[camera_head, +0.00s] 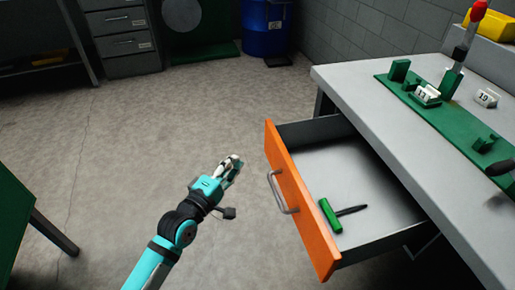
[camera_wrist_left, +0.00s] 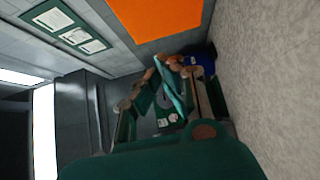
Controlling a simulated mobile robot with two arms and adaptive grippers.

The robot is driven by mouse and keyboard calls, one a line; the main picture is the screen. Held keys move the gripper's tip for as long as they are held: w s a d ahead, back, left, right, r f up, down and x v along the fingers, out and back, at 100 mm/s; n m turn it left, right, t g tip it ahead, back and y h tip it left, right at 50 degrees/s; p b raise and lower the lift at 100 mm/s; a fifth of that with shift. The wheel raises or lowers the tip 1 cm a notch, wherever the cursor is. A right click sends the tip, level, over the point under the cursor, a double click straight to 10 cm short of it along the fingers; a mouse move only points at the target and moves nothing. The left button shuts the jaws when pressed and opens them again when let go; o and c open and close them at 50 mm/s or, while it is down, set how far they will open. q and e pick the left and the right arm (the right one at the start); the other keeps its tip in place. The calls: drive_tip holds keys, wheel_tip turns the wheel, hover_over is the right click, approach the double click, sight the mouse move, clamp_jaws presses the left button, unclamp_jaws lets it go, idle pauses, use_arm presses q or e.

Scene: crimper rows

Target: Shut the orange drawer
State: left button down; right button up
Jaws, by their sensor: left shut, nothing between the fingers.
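The orange drawer (camera_head: 303,208) stands pulled out from under the grey workbench, its inside open to view. It has a metal bar handle (camera_head: 281,193) on its front. A tool with a green handle (camera_head: 330,215) and a dark shaft lies inside. My left gripper (camera_head: 234,163) is shut and empty, in front of the drawer and a little left of its front, apart from it. In the left wrist view the left gripper's fingers (camera_wrist_left: 172,80) show close together, with an orange panel (camera_wrist_left: 165,15) above them. My right gripper is not in view.
The grey workbench (camera_head: 345,82) carries a green fixture board (camera_head: 425,103), number tags and a red-tipped tool. A blue barrel (camera_head: 266,28) and a grey drawer cabinet (camera_head: 122,38) stand at the back. A green surface (camera_head: 14,215) is at left. The floor left of the drawer is clear.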

sight(267, 136)
use_arm(q)
drive_tip(key=w+d+b, duration=0.1)
drive_tip(key=w+d, duration=0.5)
drive_tip(key=w, duration=0.1)
drive_tip(key=shift+d+f, duration=0.1)
drive_tip(key=shift+d, duration=0.2)
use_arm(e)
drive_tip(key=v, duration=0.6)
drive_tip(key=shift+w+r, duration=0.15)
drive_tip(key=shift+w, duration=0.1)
use_arm(q)
drive_tip(key=shift+b, duration=0.3)
